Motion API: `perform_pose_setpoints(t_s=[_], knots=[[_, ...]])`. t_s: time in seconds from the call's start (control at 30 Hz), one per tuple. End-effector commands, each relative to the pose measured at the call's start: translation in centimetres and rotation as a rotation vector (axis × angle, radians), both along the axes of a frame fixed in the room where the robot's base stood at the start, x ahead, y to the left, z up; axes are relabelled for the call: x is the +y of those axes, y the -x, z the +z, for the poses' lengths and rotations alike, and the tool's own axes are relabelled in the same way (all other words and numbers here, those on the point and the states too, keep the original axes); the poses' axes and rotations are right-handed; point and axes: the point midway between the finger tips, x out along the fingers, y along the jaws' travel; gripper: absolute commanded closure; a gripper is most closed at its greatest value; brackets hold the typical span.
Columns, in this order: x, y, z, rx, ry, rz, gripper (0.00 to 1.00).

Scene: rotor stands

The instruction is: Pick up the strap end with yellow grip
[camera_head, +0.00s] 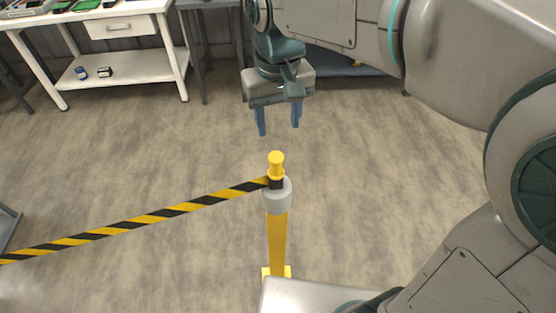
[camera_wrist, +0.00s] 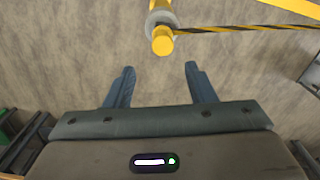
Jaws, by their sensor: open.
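The yellow grip (camera_head: 276,163) stands upright on top of a post (camera_head: 278,235) in the head view. A yellow-and-black striped strap (camera_head: 150,217) runs from just below the grip to the left edge. A grey collar (camera_head: 277,194) sits under the strap end. My gripper (camera_head: 280,130) is open and empty, above and beyond the grip, with blue fingers pointing down. In the wrist view the yellow grip (camera_wrist: 162,41) lies beyond my open fingers (camera_wrist: 160,72), roughly centred between them and apart from them.
A white workbench (camera_head: 100,25) with a drawer and lower shelf stands at the back left. A dark table (camera_head: 345,68) is behind my gripper. The floor (camera_head: 370,170) around the post is clear apart from the strap.

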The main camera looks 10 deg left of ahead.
Motion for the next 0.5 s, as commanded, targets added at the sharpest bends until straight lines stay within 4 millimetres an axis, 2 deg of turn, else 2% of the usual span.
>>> perform_pose_setpoints(t_s=[0.07, 0.3, 0.5], knots=[[0.4, 0.1, -0.8, 0.007, 0.004, 0.009, 0.50], [0.4, 0.2, -5.5, 0.008, 0.006, 0.010, 0.50], [0.4, 0.1, -8.0, 0.005, 0.003, 0.009, 0.50]])
